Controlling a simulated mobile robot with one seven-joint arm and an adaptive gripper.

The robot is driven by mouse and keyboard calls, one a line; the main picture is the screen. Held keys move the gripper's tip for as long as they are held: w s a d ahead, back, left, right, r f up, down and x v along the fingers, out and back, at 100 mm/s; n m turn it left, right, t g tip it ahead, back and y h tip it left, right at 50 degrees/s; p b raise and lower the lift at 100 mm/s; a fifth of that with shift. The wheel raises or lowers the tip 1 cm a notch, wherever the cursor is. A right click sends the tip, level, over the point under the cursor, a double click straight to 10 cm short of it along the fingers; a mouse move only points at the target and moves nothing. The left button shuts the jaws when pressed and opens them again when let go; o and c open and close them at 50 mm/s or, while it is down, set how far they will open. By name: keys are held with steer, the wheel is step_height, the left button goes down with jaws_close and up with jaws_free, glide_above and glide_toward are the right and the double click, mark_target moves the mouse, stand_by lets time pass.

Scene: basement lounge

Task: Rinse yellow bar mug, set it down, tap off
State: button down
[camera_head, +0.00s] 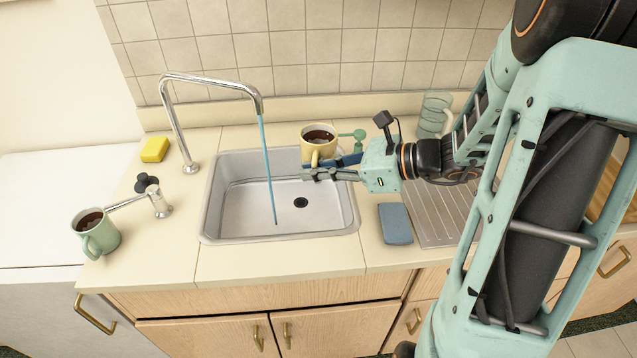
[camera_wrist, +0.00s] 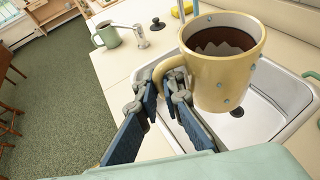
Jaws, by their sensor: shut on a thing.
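The yellow mug (camera_head: 318,146), with dark brown contents, is held upright above the right back part of the sink (camera_head: 229,221). My gripper (camera_head: 312,174) is shut on its handle; the mug also fills the upper part of the wrist view (camera_wrist: 222,75), with drops on its outside. A thin blue stream of water (camera_head: 268,170) runs from the tall curved tap (camera_head: 214,82) into the sink, to the left of the mug and apart from it. A short metal fitting with a lever and dark knob (camera_head: 158,203) stands left of the sink.
A green mug (camera_head: 97,234) with dark contents stands at the counter's left end. A yellow sponge (camera_head: 155,149) lies behind. A blue-grey pad (camera_head: 395,223) lies between sink and ridged drainboard (camera_head: 445,222). A clear glass mug (camera_head: 433,112) stands at the back right.

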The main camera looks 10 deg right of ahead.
steer(key=s+n+g, duration=0.1)
steer(key=s+r+g, duration=0.1)
steer(key=s, duration=0.1)
steer(key=s+n+y, duration=0.1)
steer(key=shift+s+d+r+n+g+b, duration=0.1)
steer(key=shift+s+r+n+g+b, duration=0.1)
steer(key=shift+r+n+g+b, duration=0.15)
steer(key=shift+p, duration=0.35)
steer(key=w+a+f, duration=0.2)
steer(key=w+a, duration=0.8)
steer(key=shift+w, duration=0.35)
steer(key=shift+d, duration=0.1)
stand_by(1.1)
steer(key=s+d, duration=0.7)
steer(key=shift+s+p, duration=0.3)
steer(key=shift+s, duration=0.1)
